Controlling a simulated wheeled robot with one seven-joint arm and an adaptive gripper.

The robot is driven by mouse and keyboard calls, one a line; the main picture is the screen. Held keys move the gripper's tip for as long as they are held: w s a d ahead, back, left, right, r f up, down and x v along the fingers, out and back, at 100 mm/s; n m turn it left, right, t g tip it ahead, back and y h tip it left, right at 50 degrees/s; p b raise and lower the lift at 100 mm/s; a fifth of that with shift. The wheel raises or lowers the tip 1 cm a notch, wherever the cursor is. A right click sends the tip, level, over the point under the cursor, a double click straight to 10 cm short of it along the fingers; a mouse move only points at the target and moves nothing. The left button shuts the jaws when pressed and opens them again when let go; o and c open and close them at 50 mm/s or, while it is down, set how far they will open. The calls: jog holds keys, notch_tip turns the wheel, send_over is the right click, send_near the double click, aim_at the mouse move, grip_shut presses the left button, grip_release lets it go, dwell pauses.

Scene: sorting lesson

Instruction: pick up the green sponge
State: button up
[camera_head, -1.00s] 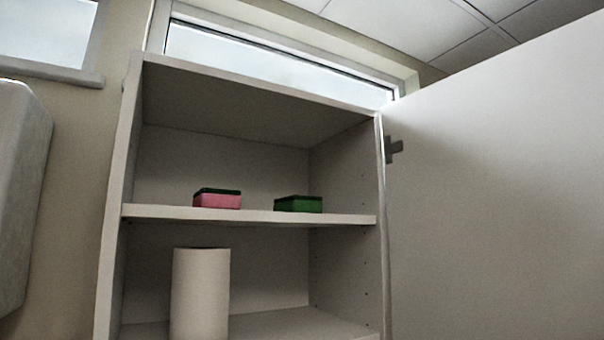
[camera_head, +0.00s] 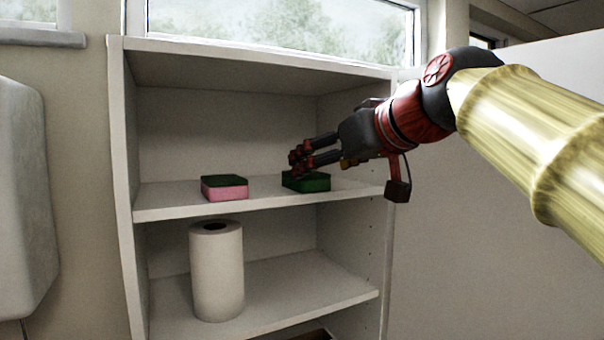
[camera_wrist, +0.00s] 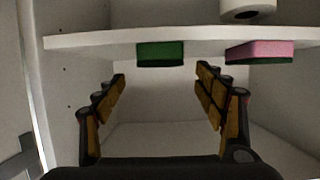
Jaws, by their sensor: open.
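The green sponge (camera_head: 308,183) lies on the upper shelf of the open cabinet, right of the pink sponge. It also shows in the wrist view (camera_wrist: 160,52), where the picture looks upside down. My gripper (camera_head: 297,163) is in the cabinet opening, its fingertips just above and beside the green sponge in the head view. In the wrist view my gripper (camera_wrist: 160,82) has its fingers spread wide with nothing between them, and the sponge appears beyond the tips, between their lines. Whether a finger touches the sponge I cannot tell.
A pink sponge (camera_head: 224,188) with a dark green top lies left on the same shelf (camera_head: 262,202). A white paper roll (camera_head: 217,275) stands on the shelf below. The cabinet's side walls and open door (camera_head: 480,230) bound the space.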

jog(key=p+x, duration=0.2)
jog(key=x, duration=0.4)
jog(key=shift+a, duration=0.1)
jog(key=shift+s, duration=0.15)
jog(key=shift+c, duration=0.6)
jog(key=c, duration=0.7)
